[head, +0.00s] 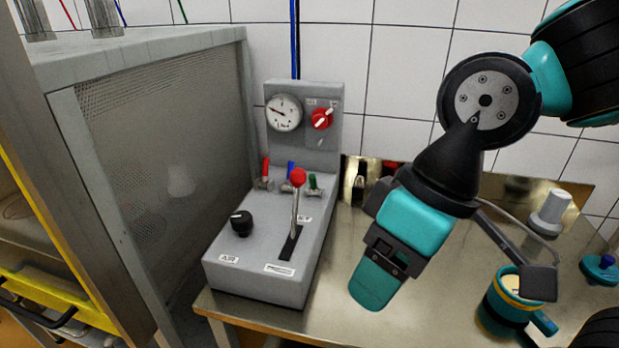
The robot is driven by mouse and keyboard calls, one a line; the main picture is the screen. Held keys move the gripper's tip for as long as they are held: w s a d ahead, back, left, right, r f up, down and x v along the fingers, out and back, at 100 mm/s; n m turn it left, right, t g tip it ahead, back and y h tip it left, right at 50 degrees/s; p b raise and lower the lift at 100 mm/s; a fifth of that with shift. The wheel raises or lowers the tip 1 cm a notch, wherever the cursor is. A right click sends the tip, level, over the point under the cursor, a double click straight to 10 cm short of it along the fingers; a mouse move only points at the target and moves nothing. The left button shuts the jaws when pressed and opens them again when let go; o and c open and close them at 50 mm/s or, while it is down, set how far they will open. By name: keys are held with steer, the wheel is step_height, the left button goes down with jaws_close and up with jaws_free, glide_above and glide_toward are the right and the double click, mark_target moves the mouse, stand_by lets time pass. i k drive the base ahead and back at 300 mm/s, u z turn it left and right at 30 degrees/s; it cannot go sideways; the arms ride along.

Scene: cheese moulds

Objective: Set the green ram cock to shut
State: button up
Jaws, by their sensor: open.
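The green ram cock (313,184) sits on the grey control box (262,250), at the right end of a row with a red cock (265,173) and a blue cock (289,172). Its small green handle looks roughly upright; its exact setting is too small to tell. The red-knobbed lever (298,180) stands just left of it. My gripper (377,285) is open, to the right of the box and nearer me, pointing down over the metal table. It is apart from the cock, and nothing is seen in it.
A gauge (284,112) and red rotary switch (321,119) are on the box's upright panel. A black knob (241,222) is at its front left. A grey mesh-sided cabinet (165,150) stands left. A teal-handled mug (512,300) and white object (550,212) stand right.

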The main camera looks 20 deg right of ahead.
mark_target(313, 184)
steer(key=k, duration=1.1)
steer(key=u, duration=0.8)
steer(key=i, duration=1.35)
steer(key=z, duration=0.65)
